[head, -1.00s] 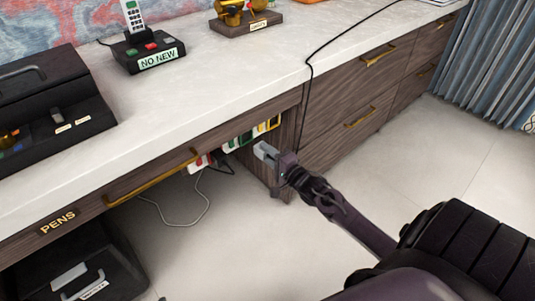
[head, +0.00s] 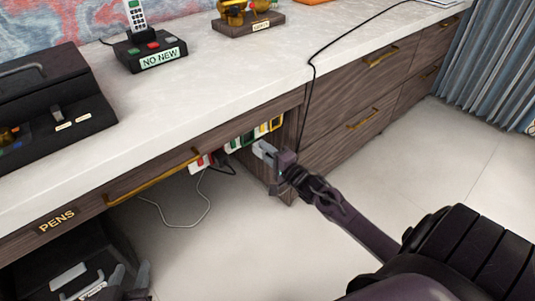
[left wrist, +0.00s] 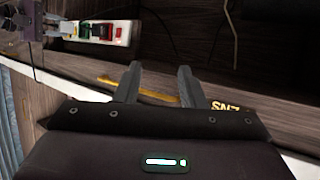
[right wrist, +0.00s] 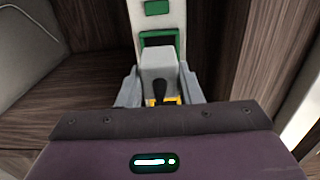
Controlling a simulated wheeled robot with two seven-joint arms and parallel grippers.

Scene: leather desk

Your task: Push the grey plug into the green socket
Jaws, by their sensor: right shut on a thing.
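The grey plug (right wrist: 158,68) is between the fingers of my right gripper (right wrist: 160,88) in the right wrist view; the gripper is shut on it. The green socket (right wrist: 158,38) lies just beyond the plug, which covers its lower part. I cannot tell whether plug and socket touch. In the head view my right gripper (head: 270,156) holds the plug (head: 261,148) below the desk edge, close to the socket strip. My left gripper (left wrist: 157,84) is open and empty in the left wrist view; its fingertips (head: 130,279) show low at the left in the head view.
The white socket strip (left wrist: 125,33) with coloured sockets is fixed under the desktop (head: 225,85). A black plug with cable (head: 225,167) sits near its left end. A drawer with a gold handle (head: 150,180) and a dark box (head: 70,265) are to the left.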

